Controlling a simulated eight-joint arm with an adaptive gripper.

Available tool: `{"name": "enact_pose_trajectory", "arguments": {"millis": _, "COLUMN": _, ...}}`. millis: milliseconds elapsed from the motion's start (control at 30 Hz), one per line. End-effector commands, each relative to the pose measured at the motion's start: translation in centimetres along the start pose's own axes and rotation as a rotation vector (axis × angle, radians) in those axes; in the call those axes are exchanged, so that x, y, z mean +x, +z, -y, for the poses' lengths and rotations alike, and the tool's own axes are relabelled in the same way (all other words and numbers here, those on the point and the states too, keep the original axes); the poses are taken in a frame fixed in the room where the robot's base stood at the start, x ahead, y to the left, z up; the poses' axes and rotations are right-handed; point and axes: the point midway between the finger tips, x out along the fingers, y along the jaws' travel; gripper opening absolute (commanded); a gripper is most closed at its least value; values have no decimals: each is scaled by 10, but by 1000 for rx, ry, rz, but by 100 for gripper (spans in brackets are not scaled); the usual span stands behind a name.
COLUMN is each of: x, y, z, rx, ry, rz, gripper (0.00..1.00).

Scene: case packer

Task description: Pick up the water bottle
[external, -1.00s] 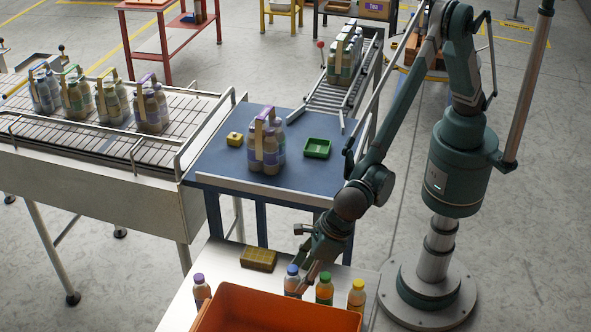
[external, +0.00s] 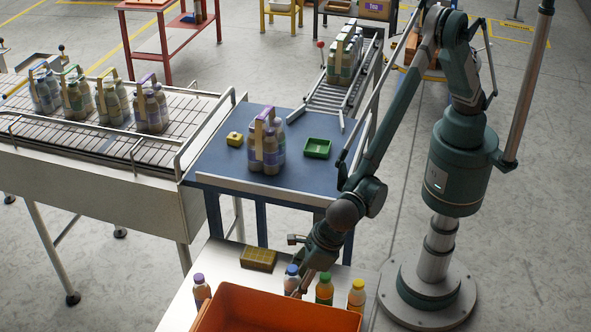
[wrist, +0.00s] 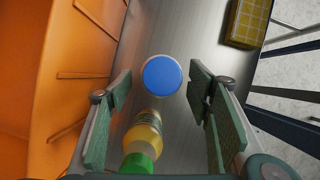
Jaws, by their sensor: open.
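A clear bottle with a blue cap (external: 291,281), the likely water bottle, stands upright on the white table behind the orange crate. In the wrist view its round blue cap (wrist: 161,76) lies between the two finger ends; the cap hides most of its body. My gripper (wrist: 158,88) is open and empty, with a green-padded finger on each side of the cap and a gap on both sides. In the external view my gripper (external: 303,282) is just right of this bottle and partly covers it.
A green-capped bottle (external: 324,289) and a yellow-capped bottle (external: 356,297) stand to the right. A purple-capped bottle (external: 201,291) stands left. The orange crate (external: 270,295) is close in front. A yellow-brown box (external: 259,258) lies behind.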

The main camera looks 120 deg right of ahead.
Motion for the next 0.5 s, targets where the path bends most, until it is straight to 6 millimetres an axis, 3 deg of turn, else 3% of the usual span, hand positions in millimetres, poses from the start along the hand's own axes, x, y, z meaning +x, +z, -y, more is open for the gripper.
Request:
{"name": "enact_pose_trajectory", "arguments": {"millis": 233, "x": 24, "y": 0, "z": 0, "rx": 0, "ry": 0, "rz": 0, "gripper": 50}}
{"name": "enact_pose_trajectory", "arguments": {"millis": 500, "x": 32, "y": 0, "z": 1, "rx": 0, "ry": 0, "rz": 0, "gripper": 50}}
